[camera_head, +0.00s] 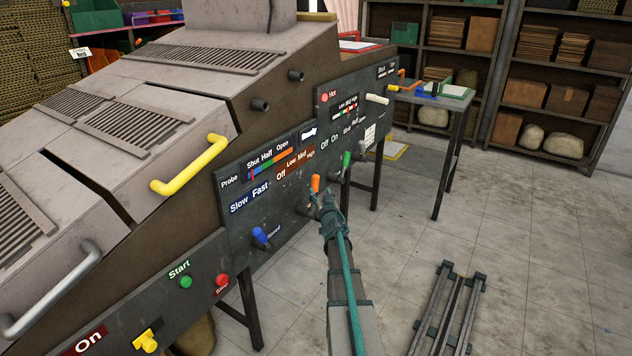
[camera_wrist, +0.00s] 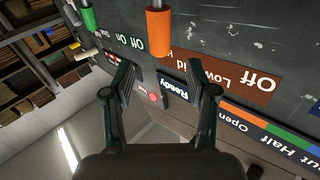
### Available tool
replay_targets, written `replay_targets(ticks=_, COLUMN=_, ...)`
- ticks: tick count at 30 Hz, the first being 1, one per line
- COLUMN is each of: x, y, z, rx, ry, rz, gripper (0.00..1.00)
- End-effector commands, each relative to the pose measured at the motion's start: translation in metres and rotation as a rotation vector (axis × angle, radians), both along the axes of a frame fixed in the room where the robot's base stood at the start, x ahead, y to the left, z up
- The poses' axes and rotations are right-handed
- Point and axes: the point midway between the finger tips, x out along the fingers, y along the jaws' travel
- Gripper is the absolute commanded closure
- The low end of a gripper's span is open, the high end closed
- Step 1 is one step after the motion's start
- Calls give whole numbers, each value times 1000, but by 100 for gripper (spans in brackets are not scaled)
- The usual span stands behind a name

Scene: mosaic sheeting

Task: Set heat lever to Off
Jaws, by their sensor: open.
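The heat lever (camera_head: 315,183) has an orange handle and stands by the High end of the brown Off-Low-Mid-High label (camera_head: 296,163). In the wrist view the orange handle (camera_wrist: 158,32) is at the top, near the left end of the upside-down brown label (camera_wrist: 235,78). My gripper (camera_head: 323,200) is at the lever in the head view, partly covering its lower part. In the wrist view my gripper (camera_wrist: 160,78) is open, its fingertips spread on either side of the line to the handle. No contact shows.
A blue Speed lever (camera_head: 261,237) is left of the gripper, and a green lever (camera_head: 346,159) is close on the right. A white lever (camera_head: 377,99) is further along the panel. A yellow handle (camera_head: 190,167) juts from the hood. A metal frame (camera_head: 450,308) lies on the floor.

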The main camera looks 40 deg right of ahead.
Motion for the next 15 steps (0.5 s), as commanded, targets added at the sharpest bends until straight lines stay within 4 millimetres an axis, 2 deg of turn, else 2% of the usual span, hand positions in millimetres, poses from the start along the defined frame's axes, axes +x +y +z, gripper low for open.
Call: replay_targets(ticks=15, x=75, y=-37, z=-1, rx=0, ry=2, rz=-1, gripper=43)
